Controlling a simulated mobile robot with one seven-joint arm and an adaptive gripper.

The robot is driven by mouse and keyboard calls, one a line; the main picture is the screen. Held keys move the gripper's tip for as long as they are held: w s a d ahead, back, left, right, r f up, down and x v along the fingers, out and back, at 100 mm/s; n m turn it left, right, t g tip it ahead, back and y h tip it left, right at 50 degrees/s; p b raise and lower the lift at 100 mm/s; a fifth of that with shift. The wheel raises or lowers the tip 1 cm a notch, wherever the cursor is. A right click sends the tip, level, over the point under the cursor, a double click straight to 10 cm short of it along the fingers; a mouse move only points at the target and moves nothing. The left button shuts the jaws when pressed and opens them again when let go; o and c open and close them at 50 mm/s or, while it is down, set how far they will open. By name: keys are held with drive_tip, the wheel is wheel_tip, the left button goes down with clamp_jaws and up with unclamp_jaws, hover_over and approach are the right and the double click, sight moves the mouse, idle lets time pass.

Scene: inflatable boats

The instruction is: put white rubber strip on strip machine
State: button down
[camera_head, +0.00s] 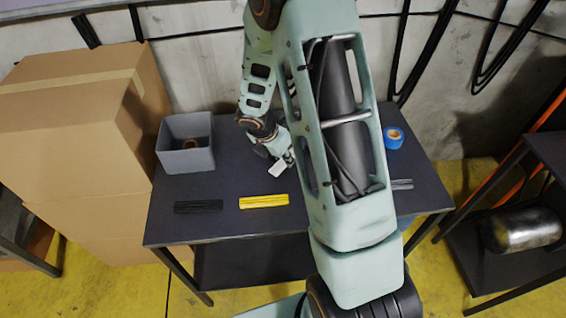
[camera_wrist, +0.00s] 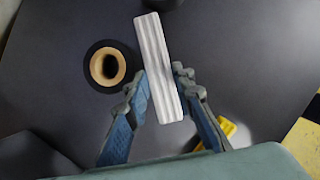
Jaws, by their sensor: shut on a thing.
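My gripper (camera_wrist: 162,84) is shut on the white rubber strip (camera_wrist: 158,62), a pale ribbed bar held between the two fingertips. The strip reaches well beyond the fingers in the wrist view. In the head view my gripper (camera_head: 287,159) is above the dark table, with the white strip (camera_head: 277,169) at its tip. A black strip (camera_head: 198,207) and a yellow strip (camera_head: 264,201) lie near the table's front edge. A grey strip (camera_head: 402,184) lies at the right, partly behind my arm. I cannot make out which thing is the strip machine.
A grey open box (camera_head: 186,157) stands at the table's left. A black roll with a tan core (camera_wrist: 108,67) is left of the strip in the wrist view. A blue tape roll (camera_head: 393,138) is at the right.

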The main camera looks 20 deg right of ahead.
drive_tip(key=shift+f, duration=1.2)
drive_tip(key=shift+f+b, duration=0.2)
drive_tip(key=shift+b, duration=0.15)
drive_tip(key=c, duration=2)
unclamp_jaws()
drive_tip(key=shift+o, duration=0.3)
drive_tip(key=shift+r, duration=0.15)
